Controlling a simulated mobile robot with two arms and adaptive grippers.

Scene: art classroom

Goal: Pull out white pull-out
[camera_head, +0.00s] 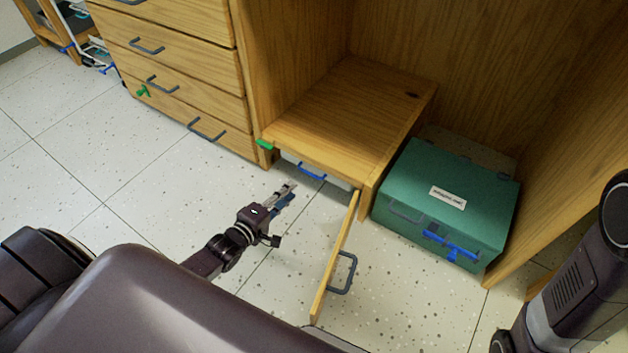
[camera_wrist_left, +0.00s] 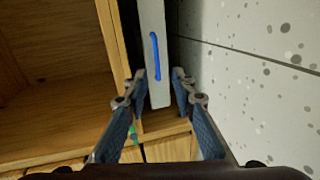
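The white pull-out (camera_head: 340,183) sits low inside a wooden compartment, under its top board. Its front carries a blue handle (camera_head: 312,172). My left gripper (camera_head: 288,192) is just in front of and below it, apart from the handle, and empty. In the left wrist view the white pull-out (camera_wrist_left: 155,85) shows as a narrow upright panel with the blue handle (camera_wrist_left: 155,55) on it, beyond the open fingertips (camera_wrist_left: 160,74). Most of the pull-out's body is hidden in the compartment. My right gripper is not in view.
A wooden door (camera_head: 335,258) with a grey handle stands open to the right of my left gripper. A green box (camera_head: 465,180) with a blue latch is right of the compartment. A wooden drawer unit (camera_head: 190,55) stands at left. The speckled floor (camera_head: 130,165) at left is clear.

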